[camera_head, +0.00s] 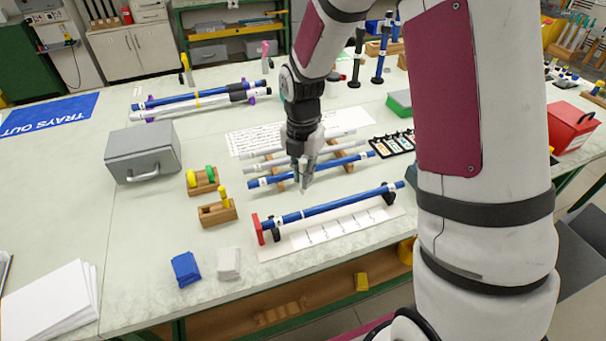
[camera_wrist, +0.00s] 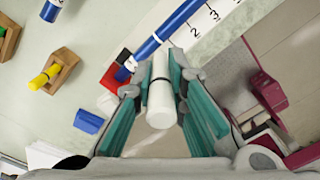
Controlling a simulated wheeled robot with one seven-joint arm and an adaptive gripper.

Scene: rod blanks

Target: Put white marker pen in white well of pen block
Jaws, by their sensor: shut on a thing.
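My gripper (camera_head: 303,183) is above the table between the rod rack and the blue rod in front. In the wrist view, my gripper (camera_wrist: 160,82) is shut on a white marker pen (camera_wrist: 161,103), a white cylinder with a dark ring, its near end toward the camera. Two small wooden blocks stand to the left of my gripper. The front block (camera_head: 217,215) holds a yellow piece (camera_head: 224,197); the rear block (camera_head: 201,187) holds green and yellow pieces. They also show at the left of the wrist view. I cannot tell which well is white.
A blue rod (camera_head: 330,206) lies on supports with a red end stop (camera_head: 257,229) over a marked strip. Blue and white rods lie on the rack behind. A grey box (camera_head: 143,153), blue cloth (camera_head: 186,268) and white cloth (camera_head: 229,263) sit left. Table around the blocks is mostly clear.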

